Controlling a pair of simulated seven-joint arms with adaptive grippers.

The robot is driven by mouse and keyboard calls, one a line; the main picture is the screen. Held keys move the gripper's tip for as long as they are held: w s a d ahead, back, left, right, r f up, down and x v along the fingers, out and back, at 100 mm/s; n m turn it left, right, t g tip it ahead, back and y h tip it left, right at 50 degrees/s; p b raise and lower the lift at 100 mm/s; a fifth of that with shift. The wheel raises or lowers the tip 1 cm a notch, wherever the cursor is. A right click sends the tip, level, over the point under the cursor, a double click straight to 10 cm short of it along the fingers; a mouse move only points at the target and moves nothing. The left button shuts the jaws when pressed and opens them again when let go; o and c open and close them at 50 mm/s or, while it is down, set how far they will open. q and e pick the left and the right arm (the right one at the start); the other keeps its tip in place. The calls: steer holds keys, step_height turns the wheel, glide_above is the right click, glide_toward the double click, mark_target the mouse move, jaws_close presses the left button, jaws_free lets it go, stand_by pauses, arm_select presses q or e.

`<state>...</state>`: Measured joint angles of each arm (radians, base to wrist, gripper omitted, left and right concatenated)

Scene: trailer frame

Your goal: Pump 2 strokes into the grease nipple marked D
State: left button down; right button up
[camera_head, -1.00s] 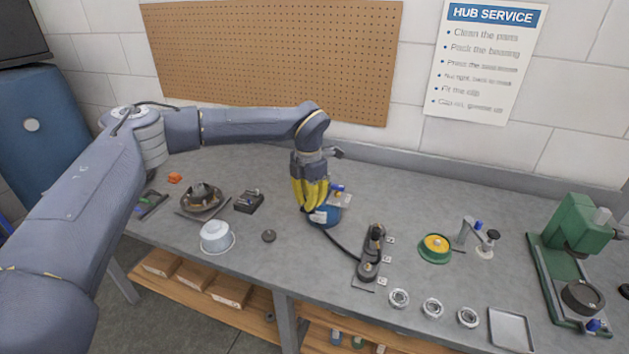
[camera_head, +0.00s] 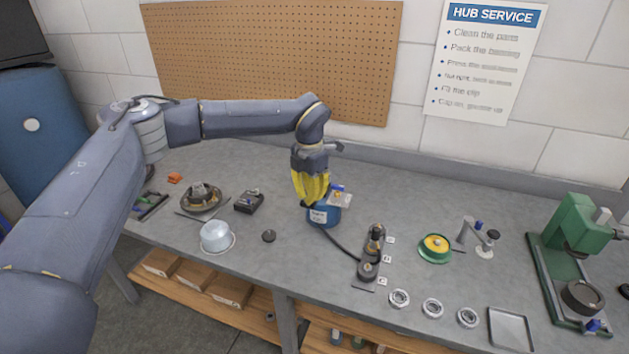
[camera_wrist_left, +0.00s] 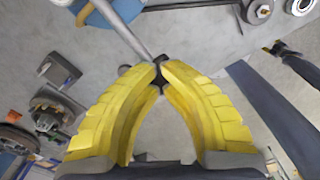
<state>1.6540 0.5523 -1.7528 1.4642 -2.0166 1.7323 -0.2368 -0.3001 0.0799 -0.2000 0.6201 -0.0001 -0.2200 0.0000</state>
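My left gripper (camera_head: 308,203) has yellow fingers pointing down at the pump. In the left wrist view its fingertips (camera_wrist_left: 158,72) close around the dark lever end. A black hose (camera_head: 342,246) runs from the pump to a dark nipple block (camera_head: 370,267) with small white tags. Their letters are too small to read surely, so I cannot tell which is D. My right gripper is not in view.
Right of the block are a green-rimmed yellow part (camera_head: 435,247), several bearing rings along the front edge, a grey tray (camera_head: 511,330) and a green press (camera_head: 570,240). Left are a white pot (camera_head: 216,236) and a hub (camera_head: 201,196).

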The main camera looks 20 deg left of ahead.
arm_select(q)
steer(key=shift+w+r, duration=0.25)
steer(key=shift+r, duration=1.2)
steer(key=shift+w+r, duration=0.2)
steer(key=shift+r, duration=1.25)
steer(key=shift+f, duration=0.15)
steer(key=shift+s+f, duration=0.2)
steer(key=shift+f, duration=0.3)
steer(key=shift+s+f, duration=0.2)
steer(key=shift+f, duration=0.45)
steer(key=shift+s+f, duration=0.15)
steer(key=shift+f, duration=0.4)
steer(key=shift+s+f, duration=0.15)
steer(key=shift+f, duration=0.35)
